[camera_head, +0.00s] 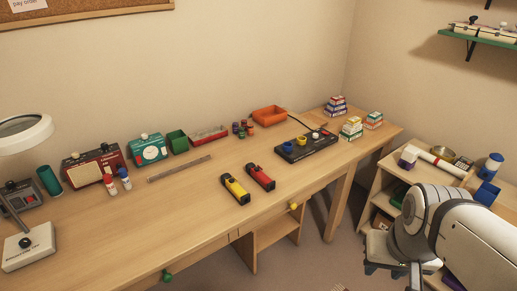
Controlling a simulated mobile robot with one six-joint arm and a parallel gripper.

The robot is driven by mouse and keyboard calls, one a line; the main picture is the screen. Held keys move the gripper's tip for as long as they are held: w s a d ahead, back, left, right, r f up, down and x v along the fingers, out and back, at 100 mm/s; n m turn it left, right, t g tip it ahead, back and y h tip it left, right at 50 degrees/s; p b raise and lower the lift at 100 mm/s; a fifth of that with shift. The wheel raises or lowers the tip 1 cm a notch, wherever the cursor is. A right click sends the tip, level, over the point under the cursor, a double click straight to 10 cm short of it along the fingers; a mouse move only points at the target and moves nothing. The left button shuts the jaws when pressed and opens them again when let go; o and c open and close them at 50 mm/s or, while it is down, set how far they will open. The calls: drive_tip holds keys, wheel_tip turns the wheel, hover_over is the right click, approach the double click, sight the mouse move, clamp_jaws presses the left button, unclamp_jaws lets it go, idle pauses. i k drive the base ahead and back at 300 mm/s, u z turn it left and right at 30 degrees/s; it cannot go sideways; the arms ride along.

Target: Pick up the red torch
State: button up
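The red torch (261,178) has a red body with black ends. It lies on the wooden desk (190,215), near the middle of its front half. A yellow torch (235,189) of the same shape lies just to its left, roughly parallel, with a narrow gap. My gripper (393,270) is at the lower right, at the end of the white arm, well away from the red torch and beyond the desk's front edge. I cannot tell whether its fingers are open or shut, as they are small and partly cut off. Nothing shows held in it.
A metal ruler (180,168) and a red radio (93,166) are left. A cluttered shelf unit (438,165) stands by my arm. The desk front is clear.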

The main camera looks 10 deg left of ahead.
sight(266, 182)
drive_tip(key=u, duration=1.5)
drive_tip(key=i, duration=0.95)
drive_tip(key=z, duration=0.05)
